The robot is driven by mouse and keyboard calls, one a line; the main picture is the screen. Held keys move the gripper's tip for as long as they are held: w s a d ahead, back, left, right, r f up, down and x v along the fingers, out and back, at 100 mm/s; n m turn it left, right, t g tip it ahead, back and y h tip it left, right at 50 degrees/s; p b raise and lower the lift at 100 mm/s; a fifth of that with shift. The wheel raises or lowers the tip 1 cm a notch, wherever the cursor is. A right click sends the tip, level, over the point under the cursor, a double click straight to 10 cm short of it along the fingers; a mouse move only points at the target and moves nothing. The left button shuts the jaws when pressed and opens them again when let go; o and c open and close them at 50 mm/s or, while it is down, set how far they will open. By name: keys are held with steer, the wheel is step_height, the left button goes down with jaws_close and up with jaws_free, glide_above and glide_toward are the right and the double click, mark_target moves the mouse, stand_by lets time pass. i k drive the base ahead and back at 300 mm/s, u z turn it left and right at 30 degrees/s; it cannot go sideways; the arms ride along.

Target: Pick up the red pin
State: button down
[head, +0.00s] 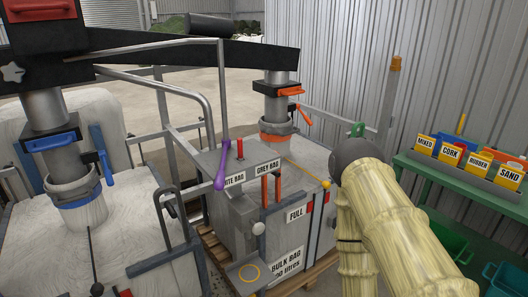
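A short red pin (239,149) stands upright on top of the grey selector box (205,158), between the labels WHITE BAG and GREY BAG. A lever with a purple grip (219,183) hangs close to its left. Two orange-red upright bars (271,190) stand lower, on the front of the box. I cannot make out my gripper. Thick, pale yellow jointed segments with a dark rounded end fill the right foreground, apart from the red pin in the picture; they look like my arm. They hide part of the bulk bag station's right side.
An orange-handled spout (277,105) stands behind the box, and a blue-handled spout (75,165) over a white bag at left. A dark beam (160,50) crosses above. Metal rails (180,130) lie left of the box.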

mark_target(239, 140)
steer(key=z, duration=1.65)
steer(key=k, duration=1.3)
steer(key=u, duration=1.9)
steer(key=i, duration=0.5)
